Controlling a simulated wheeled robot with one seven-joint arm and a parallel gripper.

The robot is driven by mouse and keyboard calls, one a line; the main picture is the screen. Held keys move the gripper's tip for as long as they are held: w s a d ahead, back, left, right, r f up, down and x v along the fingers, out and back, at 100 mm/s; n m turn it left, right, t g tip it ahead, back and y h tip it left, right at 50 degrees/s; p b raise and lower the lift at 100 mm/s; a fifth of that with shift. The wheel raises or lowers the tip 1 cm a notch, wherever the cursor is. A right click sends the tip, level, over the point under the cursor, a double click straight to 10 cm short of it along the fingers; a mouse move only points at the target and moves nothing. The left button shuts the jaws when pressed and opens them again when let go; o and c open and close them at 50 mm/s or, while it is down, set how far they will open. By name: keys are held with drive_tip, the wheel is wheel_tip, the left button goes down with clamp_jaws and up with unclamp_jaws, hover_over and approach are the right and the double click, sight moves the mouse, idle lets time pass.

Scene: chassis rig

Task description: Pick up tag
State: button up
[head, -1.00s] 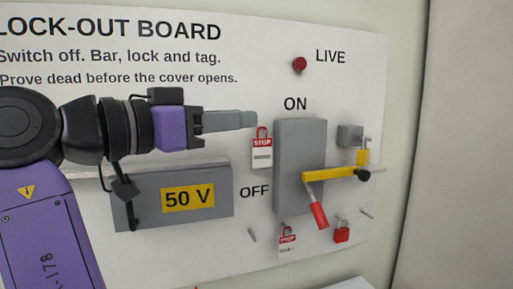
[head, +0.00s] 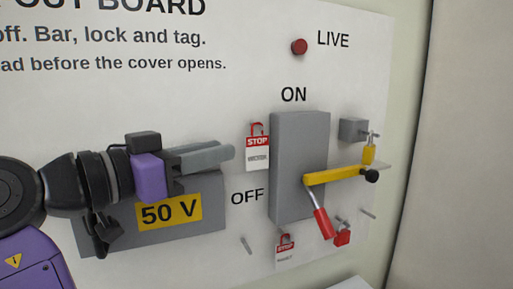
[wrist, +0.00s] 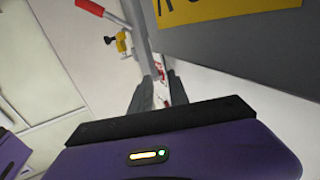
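Two red-and-white STOP tags hang on the board. The upper tag (head: 257,155) is left of the grey switch box, and the lower tag (head: 285,252) hangs below it, at the board's lower part. My gripper (head: 230,153) points right in front of the 50 V box, its tips a little left of the upper tag and apart from it in the head view. In the wrist view my gripper (wrist: 158,92) has its fingers apart, with part of a red-and-white tag (wrist: 160,75) seen beyond the gap. I cannot tell which tag that is.
The grey switch box (head: 299,165) has a red-handled lever (head: 323,224) pointing down. A yellow bar (head: 335,175) crosses it, with a yellow padlock (head: 369,154) at its right end. A red padlock (head: 342,236) hangs lower right. The 50 V box (head: 205,215) is behind my gripper.

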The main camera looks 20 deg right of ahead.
sight(254, 150)
drive_tip(key=x, duration=0.2)
drive_tip(key=f+p+x, duration=0.1)
drive_tip(key=x, duration=0.4)
drive_tip(key=shift+d+f+p, duration=0.25)
drive_tip(key=shift+p, duration=0.15)
clamp_jaws()
